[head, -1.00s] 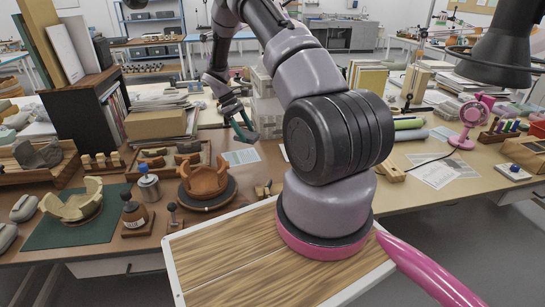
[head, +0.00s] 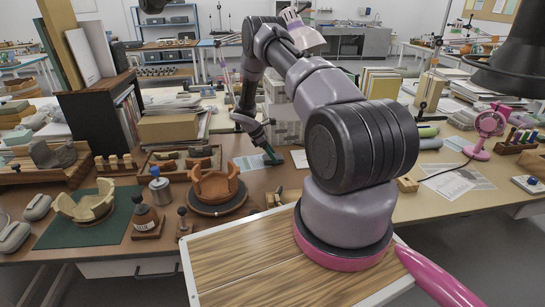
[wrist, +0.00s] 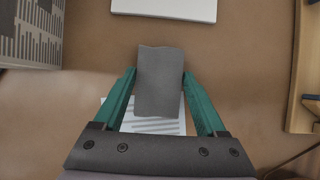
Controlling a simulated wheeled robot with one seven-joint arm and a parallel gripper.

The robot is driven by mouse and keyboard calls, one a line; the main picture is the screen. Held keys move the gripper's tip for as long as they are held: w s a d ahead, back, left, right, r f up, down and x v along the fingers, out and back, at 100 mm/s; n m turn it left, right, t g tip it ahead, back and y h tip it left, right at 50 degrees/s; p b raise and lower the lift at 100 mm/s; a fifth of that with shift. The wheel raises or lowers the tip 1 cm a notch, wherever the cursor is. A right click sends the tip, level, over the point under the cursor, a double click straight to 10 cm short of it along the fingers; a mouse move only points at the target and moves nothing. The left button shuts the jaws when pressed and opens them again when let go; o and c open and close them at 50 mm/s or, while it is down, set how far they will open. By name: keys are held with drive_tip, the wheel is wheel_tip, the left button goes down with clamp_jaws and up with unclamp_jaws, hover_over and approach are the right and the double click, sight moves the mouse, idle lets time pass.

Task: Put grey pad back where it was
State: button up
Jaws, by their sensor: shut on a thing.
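My gripper (wrist: 158,80) is shut on the grey pad (wrist: 158,95), which sits between its two teal fingers in the wrist view. The pad is a flat, dark grey rectangle, and it covers part of a printed white sheet (wrist: 128,124). In the head view my gripper (head: 271,156) points down, low over the brown table behind the terracotta bowl. The pad cannot be made out there, and I cannot tell whether it touches the table.
A terracotta bowl (head: 214,187) stands on a dark round stand. A cream broken bowl (head: 85,206) is on a green mat (head: 107,233). Wooden trays with grey and brown pieces stand at the left. A wooden edge (wrist: 306,75) runs along the right in the wrist view.

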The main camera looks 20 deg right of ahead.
drive_tip(key=shift+f, duration=0.25)
drive_tip(key=o, duration=1.2)
drive_tip(key=shift+f, duration=0.1)
drive_tip(key=shift+o, duration=0.2)
